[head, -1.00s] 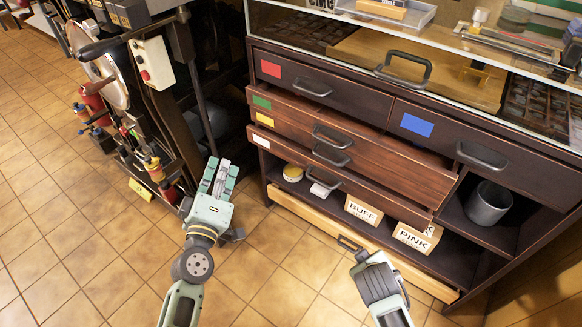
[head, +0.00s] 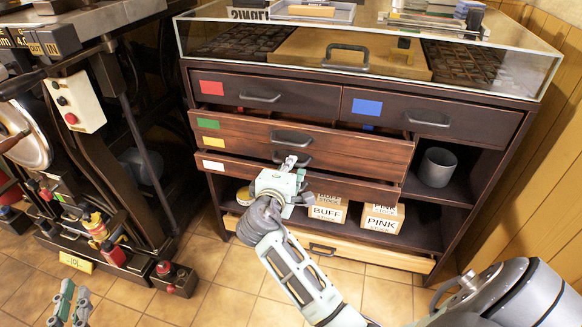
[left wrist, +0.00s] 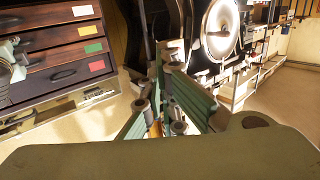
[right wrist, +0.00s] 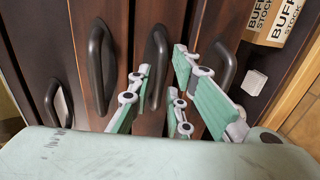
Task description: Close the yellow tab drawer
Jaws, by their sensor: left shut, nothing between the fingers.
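The yellow tab (head: 213,142) marks a brown drawer front between the green-tab drawer (head: 250,131) and the white-tab drawer (head: 240,173). These fronts stand out from the cabinet; how far each is out is hard to tell. My right gripper (head: 291,165) is in front of the middle of the yellow-tab drawer, partly covering its handle (head: 308,160). In the right wrist view the open fingers (right wrist: 162,68) have a dark handle (right wrist: 155,45) showing between them; contact cannot be told. My left gripper (head: 68,297) is low at the left, shut and empty, away from the cabinet.
The red-tab (head: 262,97) and blue-tab (head: 430,118) drawers are above. A pale bottom drawer (head: 370,255) sits near the floor. A press (head: 110,150) stands at the left; tiled floor lies between.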

